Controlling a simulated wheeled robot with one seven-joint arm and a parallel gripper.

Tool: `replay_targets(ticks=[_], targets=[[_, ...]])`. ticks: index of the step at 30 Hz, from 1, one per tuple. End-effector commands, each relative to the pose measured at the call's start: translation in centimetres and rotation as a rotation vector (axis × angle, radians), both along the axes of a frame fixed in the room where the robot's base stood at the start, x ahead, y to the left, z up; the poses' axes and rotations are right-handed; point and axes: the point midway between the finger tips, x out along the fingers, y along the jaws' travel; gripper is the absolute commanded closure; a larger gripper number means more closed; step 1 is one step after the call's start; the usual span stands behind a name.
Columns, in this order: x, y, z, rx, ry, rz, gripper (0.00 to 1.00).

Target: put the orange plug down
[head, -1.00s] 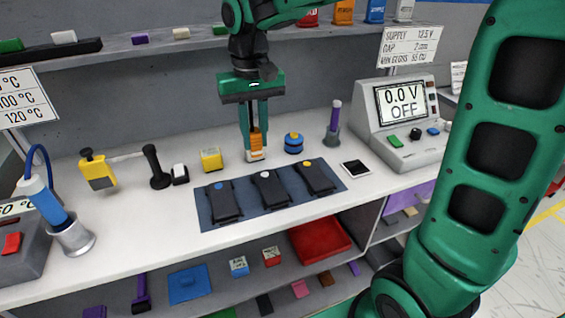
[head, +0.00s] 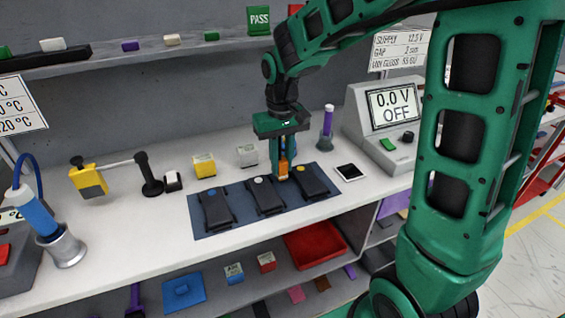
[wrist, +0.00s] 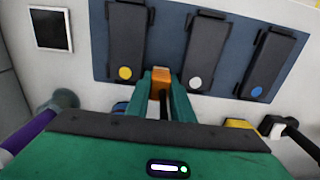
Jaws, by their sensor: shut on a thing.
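My gripper (head: 283,172) points down and is shut on the orange plug (head: 283,166). The plug is at the back edge of the dark blue mat (head: 208,228), between the black modules with the white dot (head: 264,197) and the yellow dot (head: 311,183). In the wrist view the plug (wrist: 163,77) shows orange between the green fingertips, over the gap between those two modules. I cannot tell whether its lower end touches the surface.
A third module with a blue dot (head: 215,210) lies at the mat's left. A yellow block (head: 204,166) and a pale block (head: 247,155) stand behind. A black-screened tile (head: 349,172) lies right of the mat.

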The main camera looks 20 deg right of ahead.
Motion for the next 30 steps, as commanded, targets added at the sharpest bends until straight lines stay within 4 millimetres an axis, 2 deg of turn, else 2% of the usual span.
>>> replay_targets(ticks=[12,13,15,25,30], targets=[[0.0,0.0,-0.6,0.0,-0.001,-0.001,1.0],[0.0,0.0,-0.6,0.0,-0.001,-0.001,0.72],[0.0,0.0,-0.6,0.0,-0.001,-0.001,0.61],[0.0,0.0,-0.3,0.0,-0.002,-0.002,0.61],[0.1,-0.1,1.6,0.0,-0.006,-0.002,0.61]])
